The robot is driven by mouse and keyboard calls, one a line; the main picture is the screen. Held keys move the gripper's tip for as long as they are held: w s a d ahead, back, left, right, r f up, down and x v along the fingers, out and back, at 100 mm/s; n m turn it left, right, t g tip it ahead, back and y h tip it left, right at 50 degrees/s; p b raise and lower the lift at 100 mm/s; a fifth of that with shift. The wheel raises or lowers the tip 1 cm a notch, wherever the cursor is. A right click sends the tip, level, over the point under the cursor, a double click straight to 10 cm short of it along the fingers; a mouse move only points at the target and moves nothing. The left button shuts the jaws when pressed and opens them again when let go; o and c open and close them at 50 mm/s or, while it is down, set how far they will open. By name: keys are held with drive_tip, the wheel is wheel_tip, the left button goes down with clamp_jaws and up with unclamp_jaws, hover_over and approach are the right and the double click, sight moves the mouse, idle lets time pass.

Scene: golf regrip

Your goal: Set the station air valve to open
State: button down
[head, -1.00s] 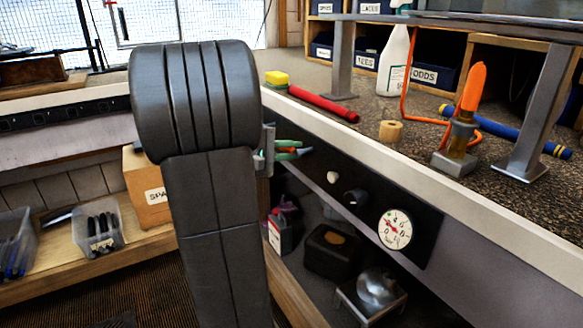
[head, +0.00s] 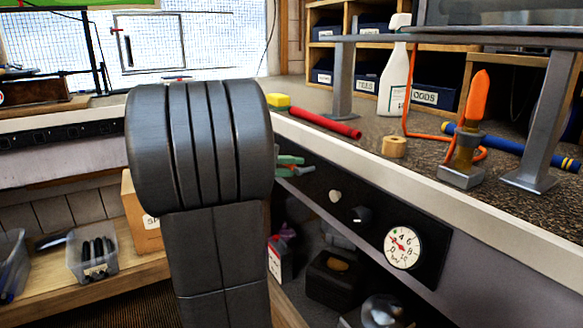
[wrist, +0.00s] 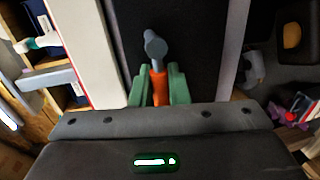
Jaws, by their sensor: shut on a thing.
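The air valve lever has a grey round pivot and an orange handle (wrist: 159,88). In the wrist view it stands against the dark panel (wrist: 188,45), its handle running from the pivot down towards my gripper. My gripper (wrist: 159,84) has green fingers, one on each side of the handle, and is shut on it. In the head view my gripper (head: 292,166) shows only as green fingertips at the left end of the panel. A round white gauge (head: 402,247) has a red needle pointing up-left.
A cream knob (head: 335,196) and a black knob (head: 361,214) sit on the panel right of my gripper. The bench edge (head: 400,185) runs above it. A dark box (head: 335,277) stands below. A red grip (head: 325,124) lies on the bench.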

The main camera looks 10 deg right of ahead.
drive_tip(key=c, duration=1.4)
unclamp_jaws()
drive_tip(key=shift+c, duration=0.2)
drive_tip(key=p+v, duration=0.4)
drive_tip(key=v, duration=1)
drive_tip(key=shift+d, duration=0.1)
drive_tip(key=b+x, duration=0.4)
drive_tip(key=x, duration=1)
